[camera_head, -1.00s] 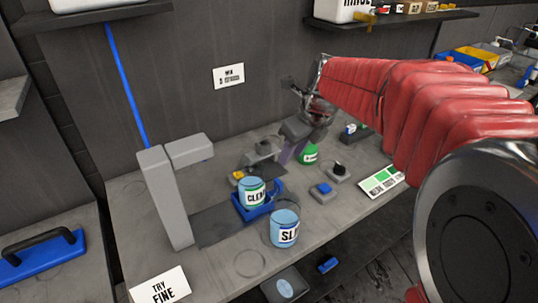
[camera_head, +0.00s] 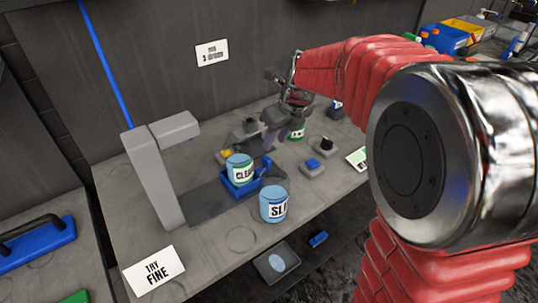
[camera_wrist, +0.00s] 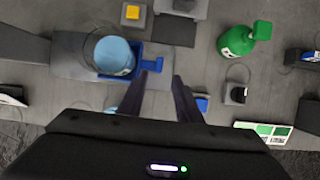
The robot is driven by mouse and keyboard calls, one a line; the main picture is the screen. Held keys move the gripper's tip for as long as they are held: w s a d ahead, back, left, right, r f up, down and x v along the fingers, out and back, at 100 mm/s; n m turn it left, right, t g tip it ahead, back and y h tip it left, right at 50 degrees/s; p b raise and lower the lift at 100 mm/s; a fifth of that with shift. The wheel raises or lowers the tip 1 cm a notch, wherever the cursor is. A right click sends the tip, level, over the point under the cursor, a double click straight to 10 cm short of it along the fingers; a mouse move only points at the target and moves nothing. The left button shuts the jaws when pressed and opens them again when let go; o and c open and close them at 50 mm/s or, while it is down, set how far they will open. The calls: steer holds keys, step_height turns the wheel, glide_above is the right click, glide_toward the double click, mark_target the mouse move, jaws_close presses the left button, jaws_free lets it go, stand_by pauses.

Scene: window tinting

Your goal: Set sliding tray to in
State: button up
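The blue sliding tray (camera_head: 236,189) sits on a dark flat rail (camera_head: 195,203) on the bench. A light-blue jar labelled "CLEA…" (camera_head: 239,168) stands in it. The tray's blue handle (camera_head: 266,165) sticks up at its right end; the tray also shows in the wrist view (camera_wrist: 133,72), with the handle (camera_wrist: 152,65) at its right. My gripper (camera_head: 280,138) is above the bench, just behind and right of the handle. In the wrist view its two dark fingers (camera_wrist: 165,80) are apart with nothing between them. The left fingertip overlaps the handle's edge; I cannot tell whether they touch.
A grey gantry post (camera_head: 155,180) stands left of the tray. A second blue jar (camera_head: 274,204) is in front. A green bottle (camera_wrist: 236,41), a blue button (camera_head: 313,163) and a black knob (camera_head: 324,144) are to the right.

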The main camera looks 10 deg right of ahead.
mark_target(267, 157)
steer(key=x, duration=1)
steer(key=shift+c, duration=0.2)
jaws_close()
stand_by(0.4)
